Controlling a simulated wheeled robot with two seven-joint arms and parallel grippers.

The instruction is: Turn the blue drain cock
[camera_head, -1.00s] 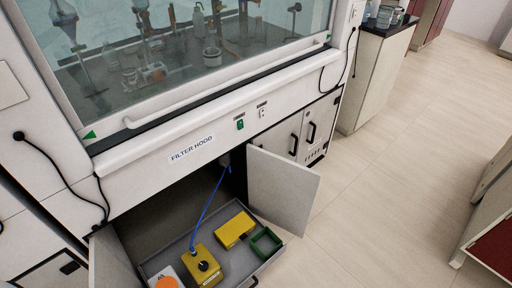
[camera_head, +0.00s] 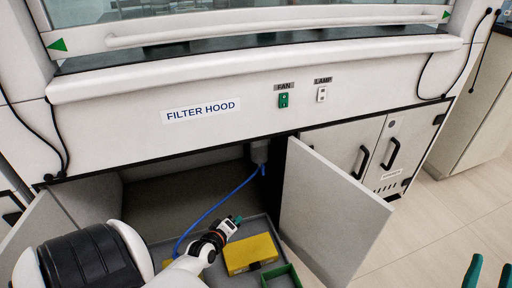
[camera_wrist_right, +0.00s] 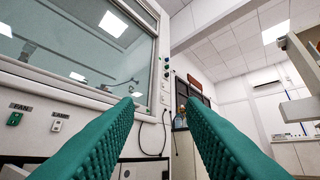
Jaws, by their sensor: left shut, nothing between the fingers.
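The blue drain cock (camera_head: 263,170) looks like a small blue piece under a grey fitting, at the top right inside the open cabinet below the filter hood. A blue hose (camera_head: 215,208) runs down from it to the left. My left gripper (camera_head: 237,219) is inside the cabinet opening, below and left of the cock and apart from it. Its green fingertips are shut and empty. My right gripper (camera_head: 487,272) is at the lower right, outside the cabinet. In the right wrist view its green fingers (camera_wrist_right: 165,125) are wide apart with nothing between them.
The right cabinet door (camera_head: 330,220) stands open just right of the cock. The left door (camera_head: 35,235) is open too. A grey tray (camera_head: 255,226) below holds a yellow box (camera_head: 250,254) and a green open box (camera_head: 281,278). The floor at right is clear.

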